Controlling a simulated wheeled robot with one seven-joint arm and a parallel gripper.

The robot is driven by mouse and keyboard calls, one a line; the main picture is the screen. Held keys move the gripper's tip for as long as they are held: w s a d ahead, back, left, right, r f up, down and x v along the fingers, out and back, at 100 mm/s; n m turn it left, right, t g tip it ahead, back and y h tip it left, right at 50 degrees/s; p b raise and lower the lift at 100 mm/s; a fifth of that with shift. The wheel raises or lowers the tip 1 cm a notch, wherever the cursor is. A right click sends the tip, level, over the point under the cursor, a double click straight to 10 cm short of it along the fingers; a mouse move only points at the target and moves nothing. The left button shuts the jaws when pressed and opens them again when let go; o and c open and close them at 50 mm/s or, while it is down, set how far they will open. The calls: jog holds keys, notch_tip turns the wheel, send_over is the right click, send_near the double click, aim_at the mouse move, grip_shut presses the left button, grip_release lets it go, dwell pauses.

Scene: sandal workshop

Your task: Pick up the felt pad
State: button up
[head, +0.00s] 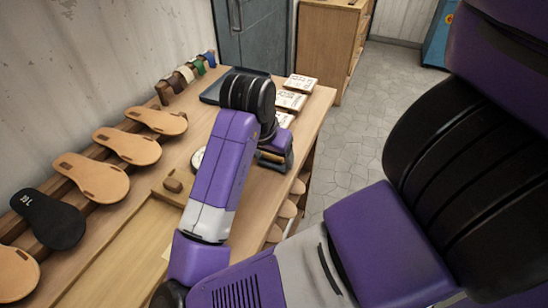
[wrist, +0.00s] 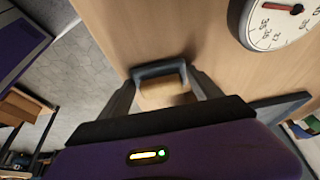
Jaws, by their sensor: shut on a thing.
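A dark grey piece, apparently the felt pad (wrist: 156,69), spans the gap between my fingertips in the wrist view. My gripper (wrist: 160,74) is shut on it, one finger at each end. Whether the pad touches the wooden bench top (wrist: 150,25) or is lifted off it cannot be told. In the head view my gripper (head: 274,160) is over the right edge of the bench, mostly hidden by my own arm, and the pad cannot be made out there.
A round white dial (wrist: 275,20) lies close by on the bench. A dark tray (head: 212,94) and white packets (head: 299,83) are at the far end. Sandal soles (head: 130,147) line the wall side. Open floor (head: 355,140) lies to the right.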

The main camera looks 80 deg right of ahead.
aim_at(272, 156)
jog(key=shift+r, duration=0.1)
notch_tip(272, 156, up, 20)
jog(key=p, duration=0.3)
jog(key=shift+p, duration=0.3)
